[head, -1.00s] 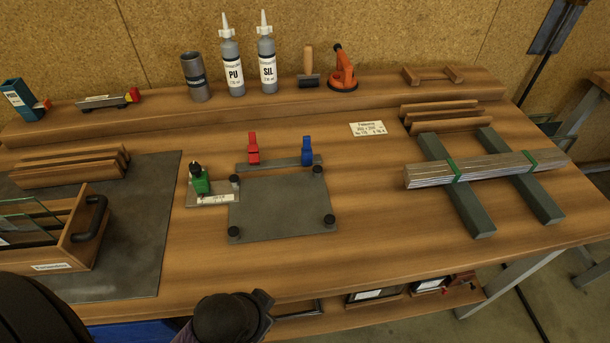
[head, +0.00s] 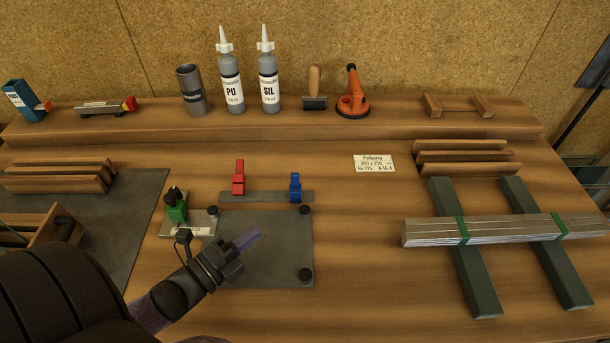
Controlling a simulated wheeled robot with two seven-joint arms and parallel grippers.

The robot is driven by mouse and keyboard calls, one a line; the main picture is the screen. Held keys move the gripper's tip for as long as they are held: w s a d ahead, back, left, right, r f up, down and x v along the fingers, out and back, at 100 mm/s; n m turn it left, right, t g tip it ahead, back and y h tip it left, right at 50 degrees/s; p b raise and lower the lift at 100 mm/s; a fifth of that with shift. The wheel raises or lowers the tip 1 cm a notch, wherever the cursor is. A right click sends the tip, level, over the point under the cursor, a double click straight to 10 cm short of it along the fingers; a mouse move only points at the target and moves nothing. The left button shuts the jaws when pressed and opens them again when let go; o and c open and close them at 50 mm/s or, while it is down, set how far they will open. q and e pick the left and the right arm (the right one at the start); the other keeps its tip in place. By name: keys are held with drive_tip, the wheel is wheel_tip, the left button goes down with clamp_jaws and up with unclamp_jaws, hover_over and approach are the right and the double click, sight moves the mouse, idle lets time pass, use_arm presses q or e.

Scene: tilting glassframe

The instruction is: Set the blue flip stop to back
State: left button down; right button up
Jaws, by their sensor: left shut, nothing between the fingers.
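The blue flip stop (head: 295,187) stands upright at the right end of a grey metal strip (head: 267,197). A red flip stop (head: 238,177) stands upright near the strip's left end. The strip lies behind a grey plate (head: 275,263) with black round pads at its corners. My left gripper (head: 247,237) comes in from the lower left and is over the plate, in front of the strip. Its fingers are shut and empty, apart from both flip stops. It hides the plate's near left part. My right gripper is not in view.
A green clamp block (head: 175,208) sits left of the plate. Bottles, a roller and an orange suction lifter (head: 352,95) stand on the back ledge. Bundled strips (head: 485,229) lie across two dark bars at right. The wood between plate and bars is clear.

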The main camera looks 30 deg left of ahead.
use_arm(q)
drive_tip(key=shift+w, duration=0.1)
drive_tip(key=shift+s+r, duration=0.1)
drive_tip(key=shift+s, duration=0.4)
drive_tip(key=b, duration=0.2)
approach(295, 189)
drive_tip(key=w+d, duration=0.1)
drive_tip(key=w+d+r, duration=0.1)
drive_tip(key=d, duration=0.1)
drive_tip(key=w+d+r, duration=0.1)
drive_tip(key=w, duration=0.1)
drive_tip(key=shift+d+r, duration=0.25)
drive_tip(key=shift+w+a, duration=0.8)
drive_tip(key=shift+w, duration=0.35)
drive_tip(key=shift+w+a+b, duration=0.3)
drive_tip(key=shift+w+b, duration=0.05)
drive_tip(key=shift+w, duration=0.1)
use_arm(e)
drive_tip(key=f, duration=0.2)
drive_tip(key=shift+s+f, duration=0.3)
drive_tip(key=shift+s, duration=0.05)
use_arm(q)
drive_tip(key=shift+r, duration=0.1)
